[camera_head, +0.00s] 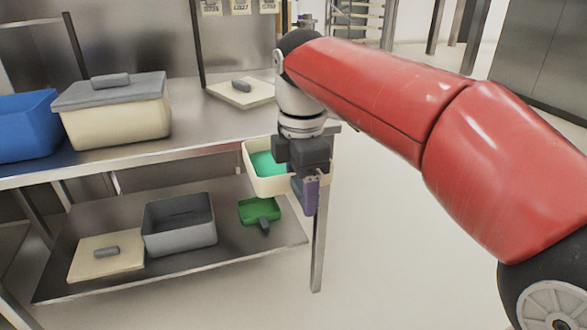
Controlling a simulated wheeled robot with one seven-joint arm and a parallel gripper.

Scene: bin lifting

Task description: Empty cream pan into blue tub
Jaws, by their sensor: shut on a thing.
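The cream pan (263,186) hangs in the air just off the right end of the steel table, and a teal-green content shows inside it. My gripper (310,190) is shut on the cream pan at its near right side; the exact contact is partly hidden by the gripper body. The pan looks roughly level. The blue tub (27,127) stands on the table top at the far left, cut off by the picture edge. Its inside is barely visible.
A cream bin with a grey lid (115,110) stands right of the tub. A cream lid (242,92) lies farther right on the table (190,130). The lower shelf holds a grey bin (180,228), a cream lid (105,257) and a green pan (259,211).

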